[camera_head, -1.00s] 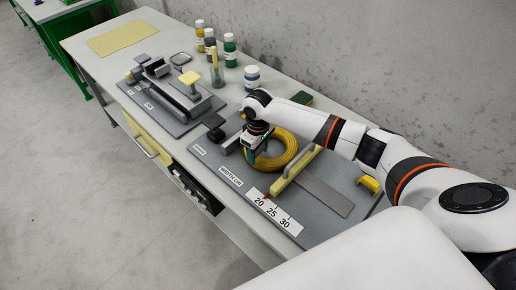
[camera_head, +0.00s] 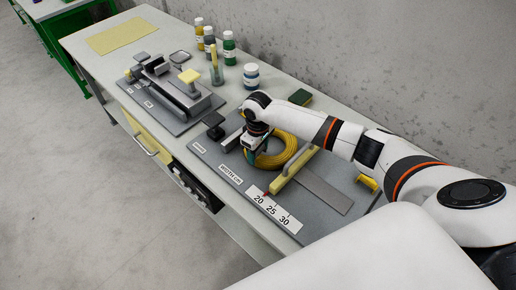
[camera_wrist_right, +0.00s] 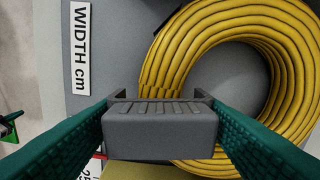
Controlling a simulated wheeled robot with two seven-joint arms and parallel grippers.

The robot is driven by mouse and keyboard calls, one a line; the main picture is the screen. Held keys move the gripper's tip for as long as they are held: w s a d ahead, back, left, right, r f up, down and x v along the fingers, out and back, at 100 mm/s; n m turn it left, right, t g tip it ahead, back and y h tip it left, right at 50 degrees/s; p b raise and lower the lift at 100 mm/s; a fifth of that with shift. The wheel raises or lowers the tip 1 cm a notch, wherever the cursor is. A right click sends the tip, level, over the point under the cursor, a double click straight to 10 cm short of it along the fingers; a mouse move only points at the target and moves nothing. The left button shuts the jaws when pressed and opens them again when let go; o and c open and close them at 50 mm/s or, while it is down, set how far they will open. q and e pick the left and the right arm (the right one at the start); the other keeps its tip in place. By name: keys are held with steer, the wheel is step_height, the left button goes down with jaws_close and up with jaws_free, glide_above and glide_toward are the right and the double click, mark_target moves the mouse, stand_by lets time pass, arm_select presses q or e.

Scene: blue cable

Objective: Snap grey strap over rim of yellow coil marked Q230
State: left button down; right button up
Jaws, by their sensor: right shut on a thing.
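The yellow coil (camera_head: 290,150) lies flat on the grey board, partly behind my right arm in the head view. It also shows large in the right wrist view (camera_wrist_right: 285,60). I cannot read a Q230 mark. My right gripper (camera_head: 250,157) is at the coil's left side. In the right wrist view its green fingers (camera_wrist_right: 160,125) are shut on the grey strap (camera_wrist_right: 160,132), a ribbed block with a small lug at each side. The strap overlaps the coil's near-left rim in that view; I cannot tell whether it touches or is seated. My left gripper is out of view.
The grey board (camera_head: 318,218) carries a width scale (camera_head: 272,212) and a yellow bar (camera_head: 294,175). A second grey fixture (camera_head: 172,100) stands farther left. Several bottles (camera_head: 229,46) stand along the wall side. A green and yellow sponge (camera_head: 300,97) lies behind my arm.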

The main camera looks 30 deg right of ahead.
steer(key=shift+f, duration=0.75)
steer(key=shift+f, duration=0.25)
stand_by(0.7)
steer(key=o, duration=1.2)
steer(key=shift+c, duration=0.2)
step_height(320, 180, up, 7)
steer(key=p, duration=0.7)
steer(key=shift+p, duration=0.35)
steer(key=shift+f, duration=0.1)
